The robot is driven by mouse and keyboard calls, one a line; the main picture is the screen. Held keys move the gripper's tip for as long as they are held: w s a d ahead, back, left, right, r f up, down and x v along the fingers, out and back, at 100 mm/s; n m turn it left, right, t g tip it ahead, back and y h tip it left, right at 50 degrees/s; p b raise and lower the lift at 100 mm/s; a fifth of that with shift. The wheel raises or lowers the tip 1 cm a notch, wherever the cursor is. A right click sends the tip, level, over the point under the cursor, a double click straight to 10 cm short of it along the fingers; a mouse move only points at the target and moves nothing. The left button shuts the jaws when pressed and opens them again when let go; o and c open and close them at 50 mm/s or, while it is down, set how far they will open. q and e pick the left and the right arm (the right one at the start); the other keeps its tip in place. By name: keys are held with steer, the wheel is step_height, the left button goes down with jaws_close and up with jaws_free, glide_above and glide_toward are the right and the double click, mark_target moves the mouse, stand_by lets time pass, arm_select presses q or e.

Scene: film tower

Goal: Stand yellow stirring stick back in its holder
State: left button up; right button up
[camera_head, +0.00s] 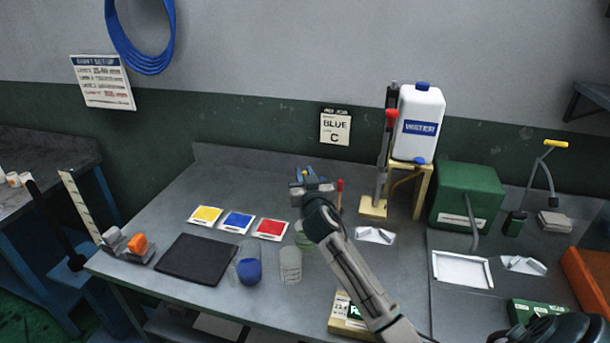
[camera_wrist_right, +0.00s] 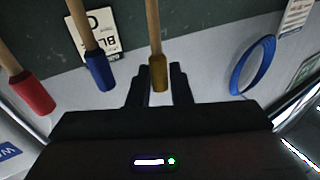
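In the right wrist view, my right gripper (camera_wrist_right: 159,78) has its two dark fingers close on both sides of the yellow handle end of the yellow stirring stick (camera_wrist_right: 158,73), shut on it. Its wooden shaft runs out of the top of that view, so its lower end is hidden. A blue-ended stick (camera_wrist_right: 99,68) and a red-ended stick (camera_wrist_right: 32,94) stand beside it. In the head view, my right gripper (camera_head: 310,184) is above the middle of the bench, near the red stick end (camera_head: 340,186). The holder is hidden behind my arm.
A blue-filled beaker (camera_head: 248,268), a clear beaker (camera_head: 290,266) and a greenish beaker (camera_head: 303,236) stand near my right arm. Yellow, blue and red cards (camera_head: 238,222) and a dark mat (camera_head: 195,259) lie left. A water jug (camera_head: 418,125) stands behind, right.

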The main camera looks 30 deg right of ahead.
steer(key=o, duration=0.3)
steer(key=shift+o, duration=0.2)
steer(key=shift+s, duration=0.1)
steer(key=r+v, duration=0.1)
steer(key=v, duration=0.9)
steer(key=shift+s+f+b, duration=0.3)
steer(key=shift+f+b, duration=0.1)
steer(key=shift+f, duration=0.1)
steer(key=shift+a, duration=0.1)
